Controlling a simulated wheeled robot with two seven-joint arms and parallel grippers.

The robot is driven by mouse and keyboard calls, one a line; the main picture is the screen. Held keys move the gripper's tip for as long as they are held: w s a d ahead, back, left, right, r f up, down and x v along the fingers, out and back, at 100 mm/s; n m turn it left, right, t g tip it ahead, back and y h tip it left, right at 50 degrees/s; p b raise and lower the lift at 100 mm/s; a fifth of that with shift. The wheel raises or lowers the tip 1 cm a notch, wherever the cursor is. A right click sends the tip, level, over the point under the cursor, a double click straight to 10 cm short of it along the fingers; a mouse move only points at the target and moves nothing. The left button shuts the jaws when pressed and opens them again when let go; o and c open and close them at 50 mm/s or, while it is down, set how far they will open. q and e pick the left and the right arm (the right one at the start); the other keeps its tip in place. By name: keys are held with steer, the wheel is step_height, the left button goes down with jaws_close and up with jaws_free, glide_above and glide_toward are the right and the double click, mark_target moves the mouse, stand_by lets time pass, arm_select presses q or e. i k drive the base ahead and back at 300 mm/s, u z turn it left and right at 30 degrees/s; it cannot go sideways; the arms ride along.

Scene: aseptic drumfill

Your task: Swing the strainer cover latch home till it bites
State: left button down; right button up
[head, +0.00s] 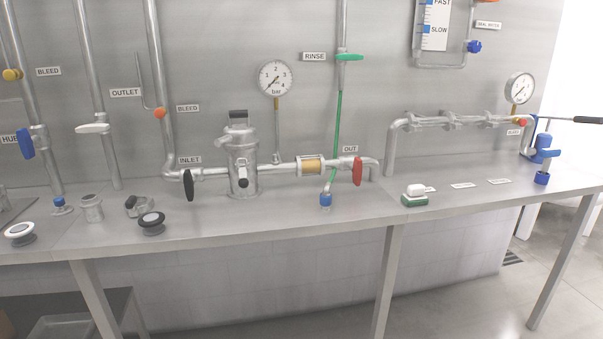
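The strainer (243,168) is an upright steel housing on the bench, in the pipe line between the INLET and OUT labels. Its cover (237,135) sits on top, with a black-gripped handle or latch (238,115) above it. A second black knob (243,183) is low on the front of the body. Which black part is the cover latch, and whether it is fully engaged, I cannot tell at this size. Neither of my grippers shows in the head view.
A black inlet handle (188,185) stands left of the strainer and a red outlet handle (357,170) right. A pressure gauge (275,78) rises behind. Loose fittings (139,206) and a black-rimmed disc (152,223) lie left on the bench (300,215). The bench front before the strainer is clear.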

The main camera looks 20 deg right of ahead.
mark_target(243, 182)
steer(key=z, duration=0.35)
steer(key=i, duration=0.5)
steer(key=z, duration=1.6)
steer(key=k, duration=0.15)
steer(key=u, duration=1.1)
